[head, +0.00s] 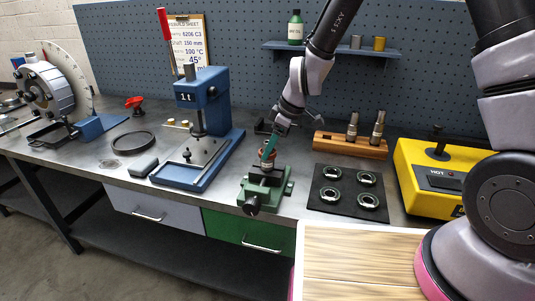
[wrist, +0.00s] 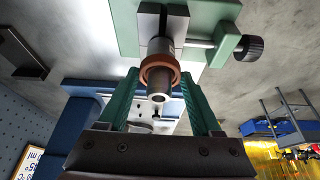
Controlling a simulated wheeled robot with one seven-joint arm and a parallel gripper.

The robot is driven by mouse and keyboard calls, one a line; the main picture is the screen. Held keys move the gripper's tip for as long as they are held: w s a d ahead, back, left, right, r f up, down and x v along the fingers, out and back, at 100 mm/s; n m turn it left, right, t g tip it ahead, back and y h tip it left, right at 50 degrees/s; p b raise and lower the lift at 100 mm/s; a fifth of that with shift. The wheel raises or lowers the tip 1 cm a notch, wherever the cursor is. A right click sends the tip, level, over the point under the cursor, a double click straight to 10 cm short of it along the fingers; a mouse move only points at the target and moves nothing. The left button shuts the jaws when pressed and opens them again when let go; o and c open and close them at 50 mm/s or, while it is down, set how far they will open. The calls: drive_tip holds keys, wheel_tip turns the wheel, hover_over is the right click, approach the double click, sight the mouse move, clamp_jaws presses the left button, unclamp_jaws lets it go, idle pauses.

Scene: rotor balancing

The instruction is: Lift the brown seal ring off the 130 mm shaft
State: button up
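The steel shaft (wrist: 166,52) is clamped upright in a green vise, with its end toward the wrist camera. The brown seal ring (wrist: 146,75) is around the shaft near that end. In the head view the ring (head: 267,154) is small and partly hidden by the green fingers. My gripper (wrist: 160,72) reaches down over the shaft, one green finger on each side. The fingertips are level with the ring's two sides and very close to it. I cannot tell whether they touch it.
The green vise (head: 257,189) stands near the bench's front edge. A blue press (head: 213,95) is to its left. A black mat (head: 328,199) with several bearings and a yellow heater (head: 413,165) are to its right. A wooden block (head: 337,146) with fittings is behind.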

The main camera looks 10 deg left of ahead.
drive_tip(key=shift+r, duration=0.1)
wheel_tip(320, 180, up, 10)
drive_tip(key=shift+f, duration=0.1)
idle(0.4)
